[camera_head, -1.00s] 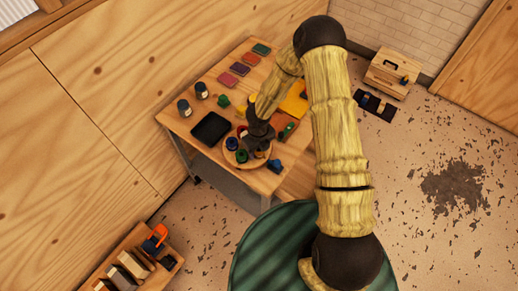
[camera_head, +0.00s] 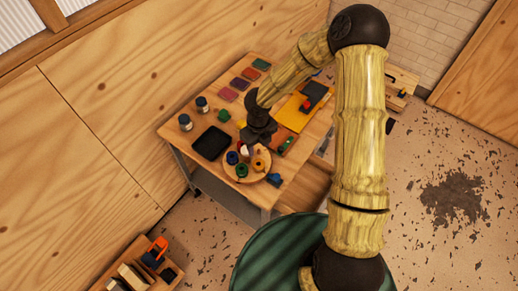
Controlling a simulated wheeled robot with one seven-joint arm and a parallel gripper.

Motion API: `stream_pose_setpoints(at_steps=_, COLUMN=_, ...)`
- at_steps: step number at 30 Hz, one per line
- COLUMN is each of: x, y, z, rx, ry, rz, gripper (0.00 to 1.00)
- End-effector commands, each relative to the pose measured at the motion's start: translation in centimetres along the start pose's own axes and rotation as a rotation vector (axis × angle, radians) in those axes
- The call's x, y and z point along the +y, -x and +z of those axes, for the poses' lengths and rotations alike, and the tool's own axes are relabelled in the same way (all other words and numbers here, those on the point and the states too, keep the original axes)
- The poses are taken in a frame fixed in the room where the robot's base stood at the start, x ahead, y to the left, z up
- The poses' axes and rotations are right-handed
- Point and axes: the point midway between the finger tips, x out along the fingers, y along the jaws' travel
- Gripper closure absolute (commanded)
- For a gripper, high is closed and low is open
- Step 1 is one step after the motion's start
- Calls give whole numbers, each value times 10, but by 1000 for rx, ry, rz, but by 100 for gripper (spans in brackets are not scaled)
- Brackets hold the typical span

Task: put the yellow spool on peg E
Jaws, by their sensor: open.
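The round wooden board (camera_head: 262,177) sits near the front corner of the table and carries several small coloured spools. A yellow-orange spool (camera_head: 259,164) is at its right side. A blue spool (camera_head: 232,157) and a green spool (camera_head: 242,170) are at its left and front. My gripper (camera_head: 253,147) is open and points down over the back part of the board, behind the yellow-orange spool and apart from it. It partly hides the back of the board, where something pale and red shows. The pegs and any letters are too small to tell, so I cannot pick out peg E.
A black tray (camera_head: 211,143) and two jars lie on the table's left. A small green object (camera_head: 224,115) and a yellow mat (camera_head: 293,118) are behind my gripper. A blue object (camera_head: 274,180) lies right of the board. Coloured squares line the back.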

Motion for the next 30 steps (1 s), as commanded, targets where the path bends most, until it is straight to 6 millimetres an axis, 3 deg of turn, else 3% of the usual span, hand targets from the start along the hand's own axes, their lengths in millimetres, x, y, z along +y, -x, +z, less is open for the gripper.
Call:
stream_pose_setpoints(at_steps=22, x=-3, y=3, z=2, rx=-15, ry=26, rz=-13, gripper=53)
stream_pose_setpoints(at_steps=26, x=-17, y=15, z=7, rx=-77, ry=155, rz=-75, gripper=53)
stream_pose_setpoints(at_steps=30, x=-39, y=42, z=15, rx=-177, ry=423, rz=-188, gripper=53)
